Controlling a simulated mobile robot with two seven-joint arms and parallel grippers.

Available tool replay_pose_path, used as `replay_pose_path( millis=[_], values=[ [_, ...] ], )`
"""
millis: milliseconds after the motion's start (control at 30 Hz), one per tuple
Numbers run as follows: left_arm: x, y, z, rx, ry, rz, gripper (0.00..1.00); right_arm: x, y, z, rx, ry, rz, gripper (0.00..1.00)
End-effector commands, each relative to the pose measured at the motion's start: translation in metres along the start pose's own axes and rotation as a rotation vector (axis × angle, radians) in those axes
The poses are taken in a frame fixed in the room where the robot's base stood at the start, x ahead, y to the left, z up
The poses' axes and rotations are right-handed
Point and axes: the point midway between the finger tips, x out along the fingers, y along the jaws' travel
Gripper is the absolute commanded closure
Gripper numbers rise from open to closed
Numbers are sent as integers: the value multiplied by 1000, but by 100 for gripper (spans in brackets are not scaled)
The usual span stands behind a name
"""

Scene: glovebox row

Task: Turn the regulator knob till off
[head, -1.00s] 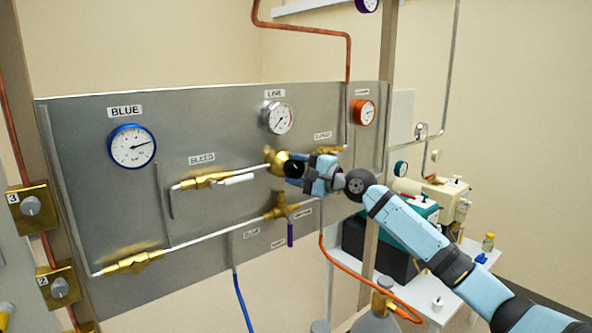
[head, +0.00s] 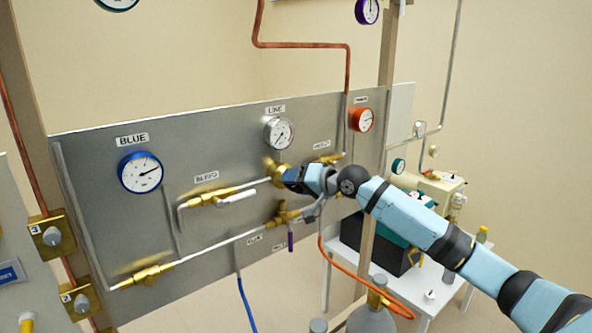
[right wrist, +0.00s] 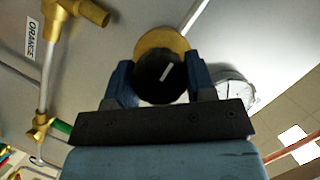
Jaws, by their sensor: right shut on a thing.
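The regulator knob (right wrist: 160,76) is black with a white pointer line and sits in front of a round brass body (right wrist: 163,42). In the right wrist view the pointer slants from lower left to upper right. My right gripper (right wrist: 160,80) has one blue finger on each side of the knob and is shut on it. In the head view my right gripper (head: 291,178) is at the brass regulator (head: 279,171) under the LINE gauge (head: 279,133), and it hides the knob. My left gripper is not in view.
The steel panel (head: 90,200) also carries a BLUE gauge (head: 141,172), an orange-rimmed gauge (head: 362,120), a bleed valve (head: 212,197) and a purple-handled valve (head: 290,240) below the gripper. A white table (head: 452,290) with equipment stands at the right, beyond my arm.

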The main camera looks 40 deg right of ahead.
Motion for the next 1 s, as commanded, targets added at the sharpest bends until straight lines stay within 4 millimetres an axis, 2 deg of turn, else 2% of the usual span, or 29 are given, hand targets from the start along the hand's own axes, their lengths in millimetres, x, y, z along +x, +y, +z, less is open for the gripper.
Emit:
replay_pose_path(
  millis=[33, 300, 700, 1000],
  values=[
    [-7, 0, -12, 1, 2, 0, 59, -2, -4, -3, -39, -3, 19, 74],
    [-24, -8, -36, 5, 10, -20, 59, -1, -5, -2, -274, -3, 115, 74],
    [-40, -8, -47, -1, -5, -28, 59, 0, -3, 0, -552, -2, 229, 74],
    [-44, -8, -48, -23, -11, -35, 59, 0, -2, 1, -653, -1, 271, 74]
  ],
)
